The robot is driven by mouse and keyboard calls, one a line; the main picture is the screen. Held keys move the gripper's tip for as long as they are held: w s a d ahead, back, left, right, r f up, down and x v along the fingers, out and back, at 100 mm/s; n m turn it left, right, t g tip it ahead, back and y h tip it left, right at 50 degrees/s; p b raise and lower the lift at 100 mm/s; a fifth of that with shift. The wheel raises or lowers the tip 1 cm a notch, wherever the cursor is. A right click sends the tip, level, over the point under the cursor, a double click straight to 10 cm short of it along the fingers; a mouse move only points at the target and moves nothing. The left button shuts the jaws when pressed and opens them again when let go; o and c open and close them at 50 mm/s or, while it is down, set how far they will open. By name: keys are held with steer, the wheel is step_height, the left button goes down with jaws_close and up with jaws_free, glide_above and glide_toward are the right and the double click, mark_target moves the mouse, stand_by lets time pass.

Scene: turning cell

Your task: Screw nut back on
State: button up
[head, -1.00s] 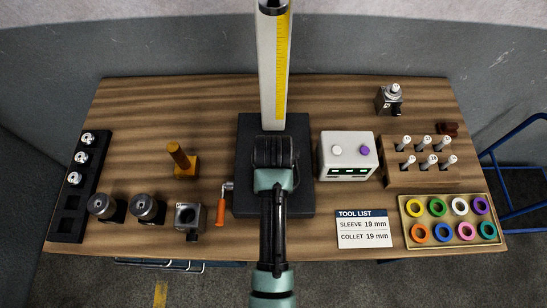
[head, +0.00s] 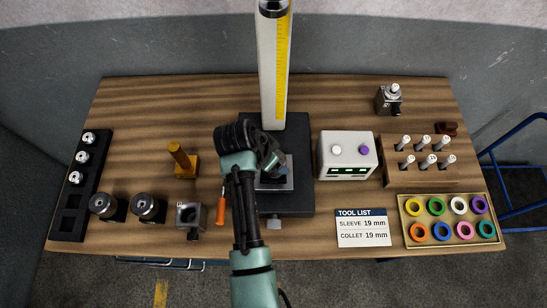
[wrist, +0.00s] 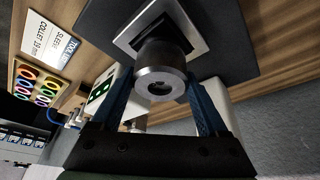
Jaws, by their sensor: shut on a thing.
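In the wrist view a grey ring-shaped nut (wrist: 160,84) with a dark hole faces my camera. A dark round body (wrist: 164,53) lies directly behind it, at a pale square plate (wrist: 198,38) on the black base. The blue fingers of my gripper (wrist: 160,104) stand on both sides of the nut and are shut on it. Whether its thread is engaged cannot be seen. In the head view my gripper (head: 277,165) is over the black base (head: 300,202), tilted to the right, and mostly hides the nut.
A tall white column with a yellow scale (head: 281,75) rises behind the base. A white box with knobs (head: 347,156) stands close on its right. An orange-handled tool (head: 221,210) is at the left. A ring tray (head: 402,235) and a peg rack (head: 390,177) are farther right.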

steer(key=m+g+b, duration=0.1)
steer(key=m, duration=0.1)
steer(key=m+g+h+b, duration=0.1)
steer(key=m, duration=0.2)
steer(key=shift+w+f+m+b, duration=0.1)
steer(key=shift+f+m+b, duration=0.1)
steer(key=shift+m+b, duration=0.15)
steer(key=m+g+b, duration=0.1)
steer(key=m, duration=0.1)
steer(key=shift+m+b, duration=0.3)
steer(key=shift+m, duration=0.05)
steer(key=shift+r+m, duration=0.2)
steer(key=shift+m, duration=0.2)
steer(key=shift+f+m+g+b, duration=0.25)
steer(key=shift+m+g+b, duration=0.35)
steer(key=shift+m+b, duration=0.45)
steer(key=m+g+b, duration=0.1)
steer(key=m+b, duration=0.1)
steer(key=shift+m, duration=0.35)
steer(key=m, duration=0.1)
steer(key=m+g+y, duration=0.1)
steer(key=m, duration=0.1)
steer(key=shift+r, duration=0.35)
steer(key=shift+f+m, duration=0.1)
steer(key=shift+m, duration=0.6)
